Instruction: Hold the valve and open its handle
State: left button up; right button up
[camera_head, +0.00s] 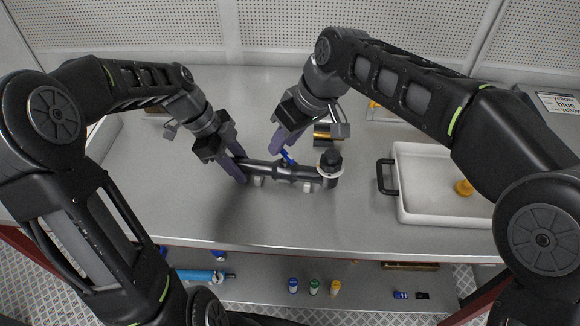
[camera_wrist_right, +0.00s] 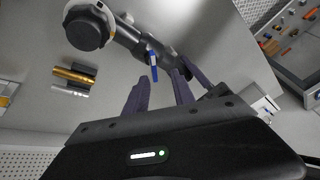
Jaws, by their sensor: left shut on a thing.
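The valve (camera_head: 305,175) is a dark pipe lying across grey supports on the table, with a large black cap at its right end. Its small blue handle (camera_head: 287,157) sticks up from the middle, and it also shows in the right wrist view (camera_wrist_right: 153,68). My left gripper (camera_head: 239,167) is shut on the left end of the valve. My right gripper (camera_head: 281,143) is just above the handle. In the right wrist view its two fingers (camera_wrist_right: 160,88) are apart, and the handle shows beyond the gap between them. I cannot tell whether they touch it.
A white tray (camera_head: 400,212) with a dark handle and a yellow piece (camera_head: 464,187) stands to the right. A gold cylinder (camera_head: 322,134) lies behind the valve. The table front is clear. A lower shelf holds small bottles (camera_head: 314,287) and a blue tool (camera_head: 200,275).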

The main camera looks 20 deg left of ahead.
aim_at(285, 166)
jog(key=shift+f, duration=1.2)
grip_shut()
jog(key=shift+s+a, duration=0.1)
